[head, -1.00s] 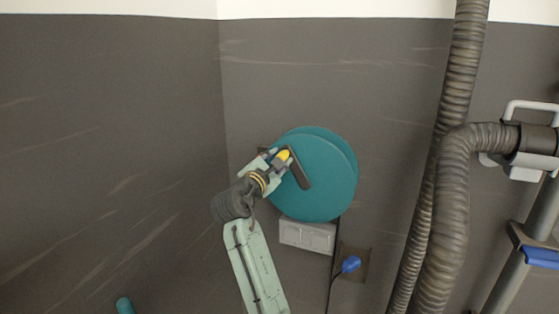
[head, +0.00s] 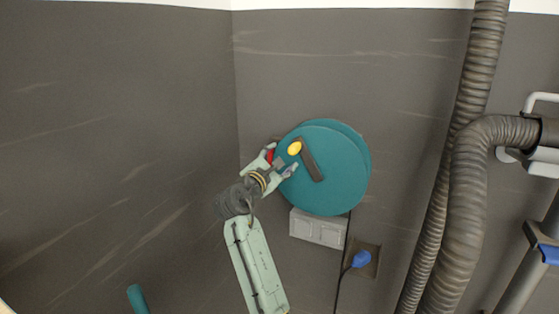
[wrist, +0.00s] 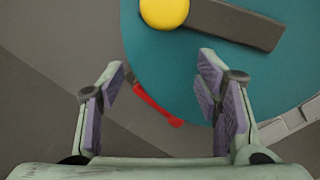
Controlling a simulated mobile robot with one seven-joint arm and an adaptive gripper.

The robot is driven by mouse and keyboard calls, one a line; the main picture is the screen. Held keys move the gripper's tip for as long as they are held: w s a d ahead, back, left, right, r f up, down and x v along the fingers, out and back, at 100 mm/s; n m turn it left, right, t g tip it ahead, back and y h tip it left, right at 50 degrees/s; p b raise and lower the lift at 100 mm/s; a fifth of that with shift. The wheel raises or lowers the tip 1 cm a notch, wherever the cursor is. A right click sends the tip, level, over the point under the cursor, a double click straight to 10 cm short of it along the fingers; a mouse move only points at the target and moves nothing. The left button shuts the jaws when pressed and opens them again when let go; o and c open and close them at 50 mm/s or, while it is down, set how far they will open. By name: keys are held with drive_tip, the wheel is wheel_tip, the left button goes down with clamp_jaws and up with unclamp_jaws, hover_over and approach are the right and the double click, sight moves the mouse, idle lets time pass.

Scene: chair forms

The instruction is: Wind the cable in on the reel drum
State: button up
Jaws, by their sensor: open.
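The teal reel drum (head: 345,180) is mounted on the grey wall. A dark crank arm (head: 312,160) with a round yellow knob (head: 294,148) sits on its face, the knob at the upper left. My gripper (head: 281,159) is open and empty, just to the lower left of the knob. In the wrist view the yellow knob (wrist: 164,10) lies beyond my open fingers (wrist: 161,72), apart from them. A red part (wrist: 157,105) shows at the drum's left edge, between the fingers. A black cable (head: 338,292) hangs below the drum, with a blue piece (head: 361,259) on it.
A light grey box (head: 318,228) sits under the drum, and a brown wall plate (head: 368,262) is behind the blue piece. Thick ribbed hoses (head: 465,180) run down at the right. A teal cylinder end (head: 138,298) shows at lower left. The wall left of the drum is bare.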

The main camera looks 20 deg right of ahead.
drive_tip(key=p+v, duration=0.1)
drive_tip(key=v, duration=0.9)
idle(0.4)
drive_tip(key=shift+s, duration=0.1)
